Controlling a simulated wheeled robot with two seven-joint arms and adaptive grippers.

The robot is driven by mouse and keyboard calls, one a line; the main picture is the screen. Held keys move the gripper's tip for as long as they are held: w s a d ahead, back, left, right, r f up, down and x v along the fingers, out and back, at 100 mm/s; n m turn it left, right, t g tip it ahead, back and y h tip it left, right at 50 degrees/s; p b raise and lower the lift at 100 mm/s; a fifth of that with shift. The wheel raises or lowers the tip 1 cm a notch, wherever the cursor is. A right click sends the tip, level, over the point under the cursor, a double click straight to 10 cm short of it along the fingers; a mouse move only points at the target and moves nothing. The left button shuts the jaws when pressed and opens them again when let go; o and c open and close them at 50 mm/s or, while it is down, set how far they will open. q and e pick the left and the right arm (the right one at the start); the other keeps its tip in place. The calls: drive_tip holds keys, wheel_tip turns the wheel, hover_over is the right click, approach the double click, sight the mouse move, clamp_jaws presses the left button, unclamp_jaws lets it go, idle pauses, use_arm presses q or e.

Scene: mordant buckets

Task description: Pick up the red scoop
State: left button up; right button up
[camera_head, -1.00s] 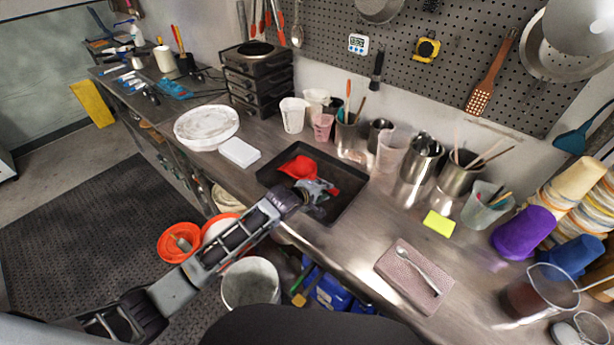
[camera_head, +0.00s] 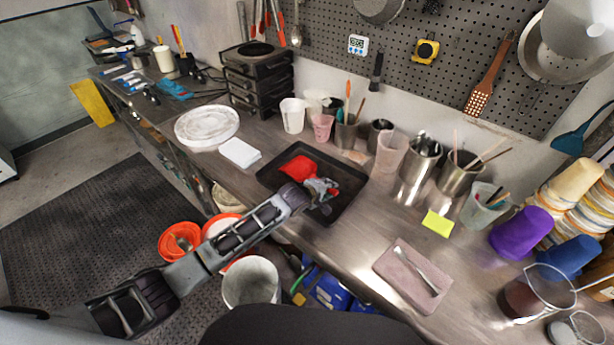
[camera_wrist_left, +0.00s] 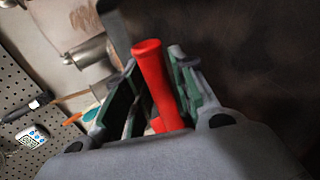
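The red scoop (camera_head: 299,167) lies in the black tray (camera_head: 345,213) on the metal bench, its bowl toward the left. My left gripper (camera_head: 323,188) is over the scoop's handle end and hides part of it in the head view. In the left wrist view the red handle (camera_wrist_left: 153,75) runs between the two green-padded fingers of the left gripper (camera_wrist_left: 158,95). The fingers stand apart, with a gap showing on the left side of the handle. My right gripper is not in view.
Cups and steel containers (camera_head: 418,165) stand behind and right of the tray. A white round plate (camera_head: 206,126) and white block (camera_head: 239,152) are at left. A pink mat (camera_head: 408,268) with a spoon lies at right. Buckets (camera_head: 250,283) stand below the bench edge.

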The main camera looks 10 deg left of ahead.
use_arm(q)
drive_tip(key=shift+w+d+f, duration=0.1)
drive_tip(key=shift+w, duration=0.1)
idle(0.4)
clamp_jaws()
drive_tip(key=shift+r+b, duration=0.65)
drive_tip(key=shift+r, duration=4.4)
